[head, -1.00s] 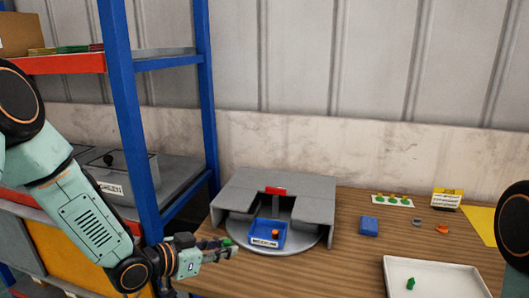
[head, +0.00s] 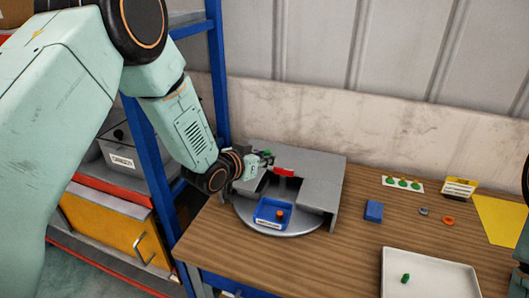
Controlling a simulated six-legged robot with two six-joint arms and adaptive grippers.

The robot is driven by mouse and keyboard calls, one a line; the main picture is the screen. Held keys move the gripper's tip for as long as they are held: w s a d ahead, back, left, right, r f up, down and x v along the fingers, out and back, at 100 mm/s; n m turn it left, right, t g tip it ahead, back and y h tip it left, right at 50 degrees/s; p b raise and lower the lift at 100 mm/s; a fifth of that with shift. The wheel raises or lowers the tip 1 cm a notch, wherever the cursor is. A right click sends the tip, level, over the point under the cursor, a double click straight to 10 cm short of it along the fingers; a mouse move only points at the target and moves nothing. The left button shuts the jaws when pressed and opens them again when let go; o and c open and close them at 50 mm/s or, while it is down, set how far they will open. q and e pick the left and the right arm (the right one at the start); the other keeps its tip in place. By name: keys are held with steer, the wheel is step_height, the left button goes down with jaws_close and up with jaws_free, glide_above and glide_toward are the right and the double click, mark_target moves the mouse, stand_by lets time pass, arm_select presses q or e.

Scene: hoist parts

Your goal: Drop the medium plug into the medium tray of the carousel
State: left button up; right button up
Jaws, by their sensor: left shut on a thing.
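The carousel is a grey housing (head: 318,178) over a round turntable (head: 285,229) on the wooden bench. A blue tray (head: 268,222) with a white label sits in its front opening. A small orange piece (head: 280,213) lies in that tray. My left gripper (head: 265,161) is at the upper left of the housing, shut on a small green plug (head: 267,153), mostly hidden by the fingers. I cannot tell whether the gripper touches the housing. My right gripper is out of view.
A white tray (head: 433,258) at front right holds a green piece (head: 405,278). A blue block (head: 374,211), a grey ring (head: 423,211) and an orange ring (head: 448,220) lie behind it. A blue shelf post (head: 158,175) stands left of the bench.

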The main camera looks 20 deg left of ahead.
arm_select(q)
steer(key=f+b, duration=0.1)
steer(key=f, duration=0.1)
steer(key=f+b, duration=0.3)
steer(key=shift+d+f, duration=0.3)
steer(key=shift+o, duration=1.3)
steer(key=shift+d, duration=0.1)
steer(key=shift+o, duration=0.8)
steer(key=shift+s+r, duration=0.1)
steer(key=o, duration=0.4)
steer(key=shift+s+a, duration=0.15)
steer(key=shift+a, duration=0.25)
steer(key=v, duration=1.1)
steer(key=shift+s+r, duration=0.2)
steer(key=shift+s, duration=0.05)
